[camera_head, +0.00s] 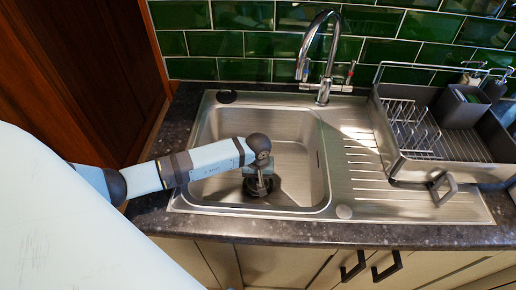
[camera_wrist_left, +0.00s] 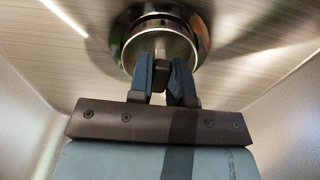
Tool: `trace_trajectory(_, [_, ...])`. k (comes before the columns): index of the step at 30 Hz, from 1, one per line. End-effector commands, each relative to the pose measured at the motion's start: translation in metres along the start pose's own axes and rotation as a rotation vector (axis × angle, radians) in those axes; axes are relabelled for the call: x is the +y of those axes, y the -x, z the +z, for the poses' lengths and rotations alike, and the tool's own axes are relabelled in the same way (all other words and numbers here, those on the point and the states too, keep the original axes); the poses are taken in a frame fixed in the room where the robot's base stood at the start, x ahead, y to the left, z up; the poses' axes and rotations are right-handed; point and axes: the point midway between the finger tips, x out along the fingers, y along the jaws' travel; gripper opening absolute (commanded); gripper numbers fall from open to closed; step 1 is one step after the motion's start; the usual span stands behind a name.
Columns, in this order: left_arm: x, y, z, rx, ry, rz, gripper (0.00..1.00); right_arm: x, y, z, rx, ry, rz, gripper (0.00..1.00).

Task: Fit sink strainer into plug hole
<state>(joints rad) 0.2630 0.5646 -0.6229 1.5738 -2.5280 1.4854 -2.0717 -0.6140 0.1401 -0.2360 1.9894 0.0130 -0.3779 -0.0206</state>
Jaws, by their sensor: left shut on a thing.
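The steel sink bowl (camera_head: 308,185) is set into a dark worktop, and my left arm reaches into it from the left. My left gripper (camera_wrist_left: 166,72) points down at the bowl floor and is shut on the knob of the sink strainer (camera_wrist_left: 160,44). The strainer is a round metal piece with a dark band near its edge. It sits over or in the plug hole (camera_wrist_left: 200,22), whose shiny rim shows around it. I cannot tell whether it is fully seated. In the head view the gripper (camera_head: 258,184) partly hides the strainer and hole. My right gripper is not in view.
A chrome tap (camera_head: 322,90) stands behind the bowl. To the right are a ribbed drainer (camera_head: 375,185) and a dish rack (camera_head: 440,165) with a grey caddy (camera_head: 462,108). The bowl walls surround my gripper. The right part of the bowl is clear.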

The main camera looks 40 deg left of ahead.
Motion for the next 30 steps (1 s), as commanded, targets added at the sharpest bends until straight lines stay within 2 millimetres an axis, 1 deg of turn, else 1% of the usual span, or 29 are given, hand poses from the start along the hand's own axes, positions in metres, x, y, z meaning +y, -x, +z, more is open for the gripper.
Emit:
trace_trajectory(2, [0.001, -0.005, 0.000, 0.001, -0.001, 0.001, 0.00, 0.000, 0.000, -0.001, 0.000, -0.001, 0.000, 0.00])
trace_trajectory(8, [0.000, -0.005, 0.000, 0.002, -0.001, 0.001, 0.00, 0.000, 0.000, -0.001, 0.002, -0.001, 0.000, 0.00])
trace_trajectory(12, [0.000, -0.010, -0.001, 0.002, -0.001, 0.000, 0.00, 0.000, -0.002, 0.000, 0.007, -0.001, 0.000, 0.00])
trace_trajectory(13, [0.000, -0.010, -0.001, 0.002, -0.001, 0.001, 0.21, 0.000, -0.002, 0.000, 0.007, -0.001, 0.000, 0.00])
trace_trajectory(16, [0.000, -0.009, 0.000, 0.001, -0.001, 0.001, 0.44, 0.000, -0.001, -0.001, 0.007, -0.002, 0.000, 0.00])
trace_trajectory(25, [0.000, -0.007, 0.000, 0.001, -0.001, 0.001, 0.44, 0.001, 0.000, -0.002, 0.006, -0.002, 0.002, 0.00])
trace_trajectory(27, [0.001, -0.002, 0.000, 0.001, -0.001, 0.001, 0.44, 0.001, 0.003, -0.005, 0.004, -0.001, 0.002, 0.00])
trace_trajectory(28, [0.000, -0.001, -0.001, 0.003, -0.002, 0.001, 0.44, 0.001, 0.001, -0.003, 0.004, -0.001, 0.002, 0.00])
trace_trajectory(30, [-0.001, 0.009, -0.002, 0.005, -0.001, 0.000, 0.44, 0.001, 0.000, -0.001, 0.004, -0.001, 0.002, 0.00])
